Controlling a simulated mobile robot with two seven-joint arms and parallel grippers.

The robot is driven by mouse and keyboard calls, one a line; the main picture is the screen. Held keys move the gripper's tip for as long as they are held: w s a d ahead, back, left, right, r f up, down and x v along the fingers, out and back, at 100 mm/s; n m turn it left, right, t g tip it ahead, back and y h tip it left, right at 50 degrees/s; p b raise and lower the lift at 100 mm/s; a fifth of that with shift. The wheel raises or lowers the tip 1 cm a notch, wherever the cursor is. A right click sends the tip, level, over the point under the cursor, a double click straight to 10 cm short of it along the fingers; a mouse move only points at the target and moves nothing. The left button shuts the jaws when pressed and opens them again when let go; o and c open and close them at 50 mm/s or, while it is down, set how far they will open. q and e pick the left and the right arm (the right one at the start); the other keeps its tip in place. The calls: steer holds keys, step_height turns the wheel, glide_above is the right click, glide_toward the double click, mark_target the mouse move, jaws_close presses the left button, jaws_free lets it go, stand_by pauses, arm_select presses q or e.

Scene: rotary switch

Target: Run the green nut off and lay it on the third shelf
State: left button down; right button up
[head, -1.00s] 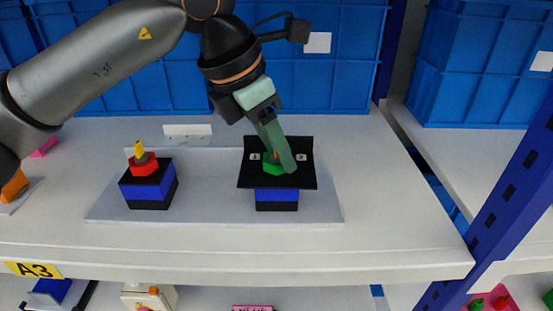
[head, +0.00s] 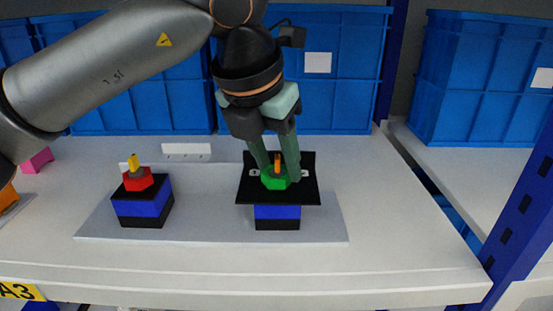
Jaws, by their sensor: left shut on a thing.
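The green nut (head: 275,178) sits around a post with an orange top (head: 277,160), on a black plate (head: 308,193) over a blue and black block (head: 277,216). My left gripper (head: 280,176) comes down from above and behind, with its two green fingers on either side of the nut, shut on it. A red nut (head: 138,180) sits around a yellow-topped post on a second blue block (head: 142,207) to the left. My right gripper is not in view.
Both blocks stand on a grey board (head: 200,228) on the white shelf (head: 385,240). Blue crates (head: 345,70) stand behind. A blue upright (head: 520,190) is at the right. The shelf right of the board is clear.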

arm_select(q)
steer(key=shift+r+p, duration=2.1)
steer(key=shift+r, duration=0.65)
